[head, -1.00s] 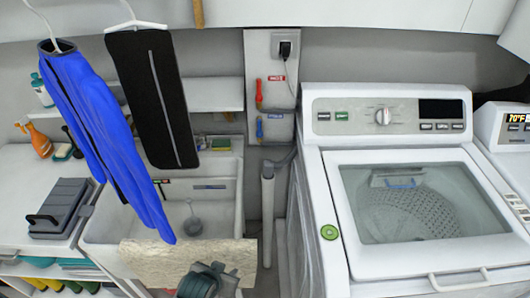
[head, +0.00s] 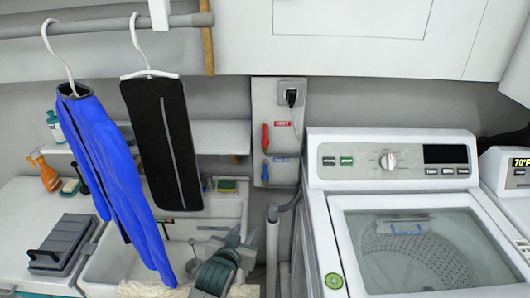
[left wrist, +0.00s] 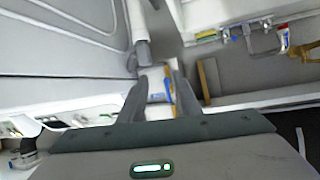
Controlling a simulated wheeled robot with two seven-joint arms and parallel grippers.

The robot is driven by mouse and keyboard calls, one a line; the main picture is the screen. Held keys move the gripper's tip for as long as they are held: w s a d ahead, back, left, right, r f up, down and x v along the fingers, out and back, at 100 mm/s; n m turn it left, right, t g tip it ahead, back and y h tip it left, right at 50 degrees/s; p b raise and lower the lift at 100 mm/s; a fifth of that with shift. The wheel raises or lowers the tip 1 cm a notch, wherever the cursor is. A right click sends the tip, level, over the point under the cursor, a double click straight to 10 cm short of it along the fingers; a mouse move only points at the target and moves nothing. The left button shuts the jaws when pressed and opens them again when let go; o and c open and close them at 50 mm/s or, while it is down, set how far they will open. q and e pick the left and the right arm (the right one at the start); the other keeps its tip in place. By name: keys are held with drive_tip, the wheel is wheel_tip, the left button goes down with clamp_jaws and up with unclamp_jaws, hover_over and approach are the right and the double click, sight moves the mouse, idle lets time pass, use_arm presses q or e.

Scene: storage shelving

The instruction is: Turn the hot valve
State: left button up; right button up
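The hot valve (head: 265,136) is a red handle on the grey wall box, beside a red label (head: 282,124). It stands upright in the head view. A blue handle (head: 265,170) sits below it. My left gripper (head: 236,238) is over the sink, below and left of both handles, touching neither. In the left wrist view its two fingers (left wrist: 158,98) stand apart, with nothing clearly held. A pale object with blue and yellow marks (left wrist: 158,82) shows beyond them; I cannot tell what it is. My right gripper is not in view.
A blue garment (head: 115,170) and a black one (head: 162,145) hang left of the gripper. The sink (head: 105,270) is below. A grey pipe (head: 272,245) and the washer (head: 330,215) stand to the right. A black plug (head: 291,97) is above the red handle.

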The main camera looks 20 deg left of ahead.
sight(265, 131)
use_arm(q)
drive_tip(key=w+r+t, duration=0.1)
drive_tip(key=w+r, duration=0.2)
drive_tip(key=r, duration=0.3)
drive_tip(key=w+r+t, duration=0.2)
drive_tip(key=w+r, duration=0.2)
drive_tip(key=r, duration=0.3)
drive_tip(key=w+r+n+t+y, duration=0.1)
drive_tip(key=w+r+t, duration=0.1)
drive_tip(key=r, duration=0.4)
drive_tip(key=shift+w+r, duration=0.35)
drive_tip(key=shift+w, duration=0.4)
drive_tip(key=shift+w+a, duration=0.1)
drive_tip(key=w+p, duration=0.1)
drive_tip(key=w, duration=0.4)
drive_tip(key=w+a+p, duration=0.1)
drive_tip(key=w+p, duration=0.1)
drive_tip(key=w, duration=0.3)
drive_tip(key=w+p, duration=0.2)
drive_tip(key=w, duration=0.3)
drive_tip(key=shift+w+a, duration=0.1)
drive_tip(key=shift+a, duration=0.05)
drive_tip(key=shift+w+f+p, duration=0.1)
drive_tip(key=shift+w+p, duration=0.4)
drive_tip(key=shift+w, duration=0.45)
drive_tip(key=shift+c, duration=0.2)
clamp_jaws()
